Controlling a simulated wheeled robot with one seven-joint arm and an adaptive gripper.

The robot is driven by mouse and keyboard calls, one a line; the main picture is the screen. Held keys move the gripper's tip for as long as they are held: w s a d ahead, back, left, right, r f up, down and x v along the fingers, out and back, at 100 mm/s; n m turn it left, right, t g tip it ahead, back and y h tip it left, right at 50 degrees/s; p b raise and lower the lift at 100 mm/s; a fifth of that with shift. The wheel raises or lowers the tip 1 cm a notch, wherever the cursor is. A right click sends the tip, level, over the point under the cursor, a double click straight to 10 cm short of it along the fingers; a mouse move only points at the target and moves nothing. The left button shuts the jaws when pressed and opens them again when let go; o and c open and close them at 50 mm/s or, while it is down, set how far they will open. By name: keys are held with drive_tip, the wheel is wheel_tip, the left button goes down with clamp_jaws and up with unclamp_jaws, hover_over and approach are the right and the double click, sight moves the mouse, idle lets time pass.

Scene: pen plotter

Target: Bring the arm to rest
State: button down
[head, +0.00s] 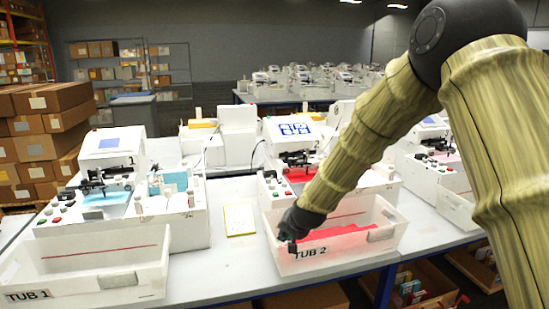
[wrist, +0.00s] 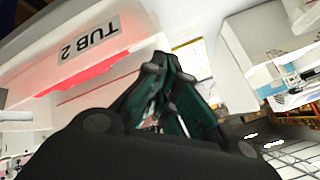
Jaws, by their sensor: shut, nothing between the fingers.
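My arm comes in from the upper right of the head view and bends down over the table. My gripper (head: 291,246) is at the front left corner of the white tub marked TUB 2 (head: 352,252), overlapping it in the picture. I cannot tell if they touch. In the wrist view my gripper (wrist: 160,68) has its dark fingers drawn together with nothing held. TUB 2 (wrist: 125,28) fills the upper left there, its label upside down. Something red (head: 335,235) shows in the tub.
A white tub marked TUB 1 (head: 90,272) stands at the left on the table (head: 235,270). Plotter machines (head: 105,165) and (head: 290,150) stand behind the tubs. A yellow-edged card (head: 239,220) lies between the tubs. Cartons (head: 45,130) are stacked at far left.

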drive_tip(key=s+d+f+n+g+h, duration=0.1)
drive_tip(key=s+d+f, duration=0.3)
drive_tip(key=s+f, duration=0.55)
drive_tip(key=s+d+f+g, duration=0.2)
drive_tip(key=s+d+f, duration=0.2)
drive_tip(key=s+f, duration=0.5)
drive_tip(key=s+d+f+n+g+h, duration=0.1)
drive_tip(key=s+d+f, duration=0.3)
drive_tip(key=s+f, duration=0.55)
drive_tip(key=s+d+f+g, duration=0.1)
drive_tip(key=s+d+f, duration=0.1)
drive_tip(key=s, duration=0.7)
drive_tip(key=s+d+f+n+g, duration=0.1)
drive_tip(key=s+f, duration=0.3)
drive_tip(key=s, duration=0.5)
drive_tip(key=s+d+f+n+g, duration=0.1)
drive_tip(key=s+d+f, duration=0.2)
drive_tip(key=s, duration=0.6)
drive_tip(key=shift+s+d+g+h, duration=0.2)
drive_tip(key=shift+d+g+h, duration=0.2)
drive_tip(key=shift+d, duration=0.2)
drive_tip(key=shift+f, duration=0.1)
